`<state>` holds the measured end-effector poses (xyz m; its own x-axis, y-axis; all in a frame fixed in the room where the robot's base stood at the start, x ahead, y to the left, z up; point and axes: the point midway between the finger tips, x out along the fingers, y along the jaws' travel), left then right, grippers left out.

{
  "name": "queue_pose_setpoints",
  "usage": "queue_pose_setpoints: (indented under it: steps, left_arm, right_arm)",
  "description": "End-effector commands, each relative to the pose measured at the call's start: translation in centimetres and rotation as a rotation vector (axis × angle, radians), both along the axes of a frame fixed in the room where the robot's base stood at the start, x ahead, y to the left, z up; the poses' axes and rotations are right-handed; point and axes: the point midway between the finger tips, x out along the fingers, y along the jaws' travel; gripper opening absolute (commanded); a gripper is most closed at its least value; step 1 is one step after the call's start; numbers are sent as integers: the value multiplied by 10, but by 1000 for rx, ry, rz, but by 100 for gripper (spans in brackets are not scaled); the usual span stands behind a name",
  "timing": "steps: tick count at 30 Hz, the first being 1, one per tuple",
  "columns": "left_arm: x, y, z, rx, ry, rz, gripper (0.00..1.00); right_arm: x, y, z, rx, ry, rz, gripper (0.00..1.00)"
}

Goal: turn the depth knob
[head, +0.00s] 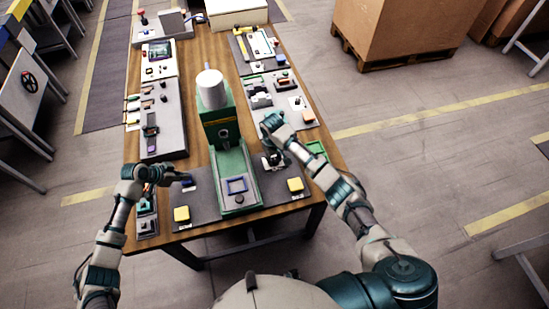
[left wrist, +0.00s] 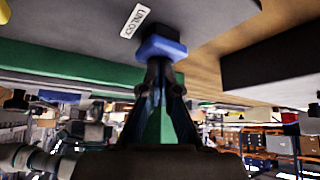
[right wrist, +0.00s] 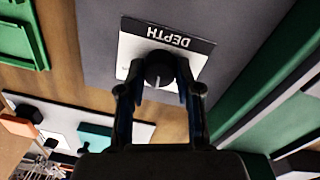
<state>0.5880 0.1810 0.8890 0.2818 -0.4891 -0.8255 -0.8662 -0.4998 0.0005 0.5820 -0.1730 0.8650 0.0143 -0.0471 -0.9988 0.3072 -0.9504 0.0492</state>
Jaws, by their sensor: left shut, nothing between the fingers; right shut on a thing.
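The depth knob (right wrist: 159,66) is a round black knob with a white pointer line, on a white plate (right wrist: 190,62) marked DEPTH in the right wrist view. My right gripper (right wrist: 160,88) is shut on the knob, one finger on each side of it. In the head view the right gripper (head: 272,157) is at the grey panel right of the green machine, its fingers hard to make out. My left gripper (head: 181,178) is shut and empty over the left panel. Its fingertips (left wrist: 160,68) are close to a blue part (left wrist: 161,48) near an UNLOCK label; I cannot tell whether they touch.
The green machine (head: 231,165) with its white cylinder (head: 211,88) stands between my grippers. Yellow buttons sit on the left panel (head: 181,214) and right panel (head: 295,184). Other panels line both sides of the wooden table (head: 200,140).

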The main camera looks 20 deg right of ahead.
Motion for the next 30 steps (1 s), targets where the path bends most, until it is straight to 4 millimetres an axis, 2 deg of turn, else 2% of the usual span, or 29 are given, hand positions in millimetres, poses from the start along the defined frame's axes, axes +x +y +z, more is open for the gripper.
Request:
queue_pose_setpoints:
  steps: [15, 21, 30]
  left_arm:
    - [-1, 0, -2, 1, 2, -1, 0]
    - [-1, 0, -1, 1, 2, -1, 0]
    - [-1, 0, -1, 1, 2, -1, 0]
  right_arm:
    - [0, 2, 1, 3, -5, 459, 0]
    - [0, 1, 1, 2, -5, 579, 0]
    - [0, 1, 1, 2, -5, 671, 0]
